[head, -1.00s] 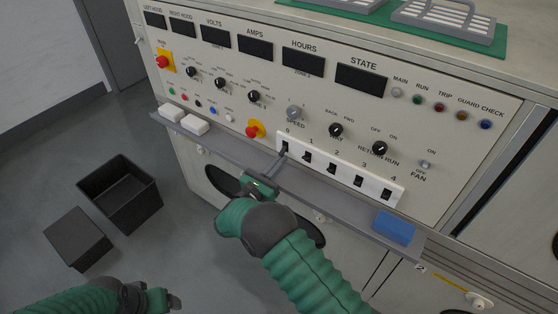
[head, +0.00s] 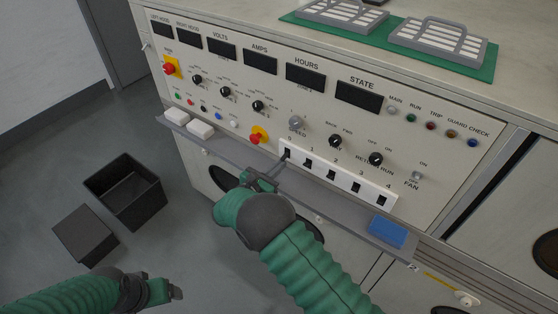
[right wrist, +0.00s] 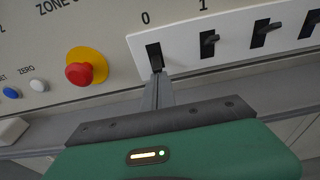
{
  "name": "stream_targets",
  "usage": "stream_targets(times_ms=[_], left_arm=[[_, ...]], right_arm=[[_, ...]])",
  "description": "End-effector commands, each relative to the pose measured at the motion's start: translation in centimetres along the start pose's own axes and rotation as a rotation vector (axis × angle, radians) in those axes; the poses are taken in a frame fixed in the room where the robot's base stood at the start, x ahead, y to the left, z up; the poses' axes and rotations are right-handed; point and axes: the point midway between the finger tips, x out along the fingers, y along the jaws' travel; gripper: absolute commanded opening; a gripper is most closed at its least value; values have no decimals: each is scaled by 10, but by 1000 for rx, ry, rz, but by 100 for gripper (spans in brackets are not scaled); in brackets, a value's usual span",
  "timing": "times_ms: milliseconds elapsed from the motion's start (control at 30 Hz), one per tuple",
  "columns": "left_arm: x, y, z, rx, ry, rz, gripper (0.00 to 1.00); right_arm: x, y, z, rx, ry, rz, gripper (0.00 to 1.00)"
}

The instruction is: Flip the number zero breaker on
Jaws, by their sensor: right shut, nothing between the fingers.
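The number zero breaker (head: 287,154) is the leftmost black switch on the white breaker strip (head: 320,172). In the right wrist view the zero breaker (right wrist: 155,57) sits below the printed 0, its lower part hidden by my fingertips. My right gripper (head: 281,160) is shut and empty, its tips at the lower end of this switch. In the right wrist view the shut fingers (right wrist: 157,80) point up at it; I cannot tell whether they touch it. My left gripper (head: 172,293) is low at the left, far from the panel; its jaws are too small to judge.
Breakers 1 (head: 308,163) to 4 continue to the right on the strip. A red emergency button (head: 257,137) on yellow is just left of it. A grey shelf (head: 330,212) runs below, with a blue block (head: 387,231) and white blocks (head: 200,130). Black bins stand on the floor.

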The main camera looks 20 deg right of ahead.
Motion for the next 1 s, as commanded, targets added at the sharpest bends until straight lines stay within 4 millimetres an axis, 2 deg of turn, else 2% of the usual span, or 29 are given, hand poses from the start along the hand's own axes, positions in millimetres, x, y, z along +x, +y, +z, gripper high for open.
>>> stream_targets(times_ms=[33, 100, 400, 533, 567, 600, 667, 1000], left_arm=[[-21, 0, -5, 0, 0, 0, 78], [-37, 0, -9, 0, 0, 0, 78], [-97, 0, -23, 0, 0, 0, 78], [-116, 0, -28, 0, 0, 0, 78], [-120, 0, -28, 0, 0, 0, 78], [-109, 0, -26, 0, 1, 0, 78], [-108, 0, -26, 0, 0, 0, 78], [-117, 0, -28, 0, 0, 0, 78]], right_arm=[[-3, 0, 16, 2, 37, 0, 0], [-5, 0, 20, 2, 104, 0, 0], [-8, 0, 34, 1, 387, -1, 0], [-8, 0, 37, 3, 496, -1, 0], [-8, 0, 38, 3, 518, -2, 0], [-8, 0, 27, -2, 513, 0, 0], [-8, 0, 26, -2, 511, 0, 0], [-10, 0, 38, -1, 507, 0, 0]])
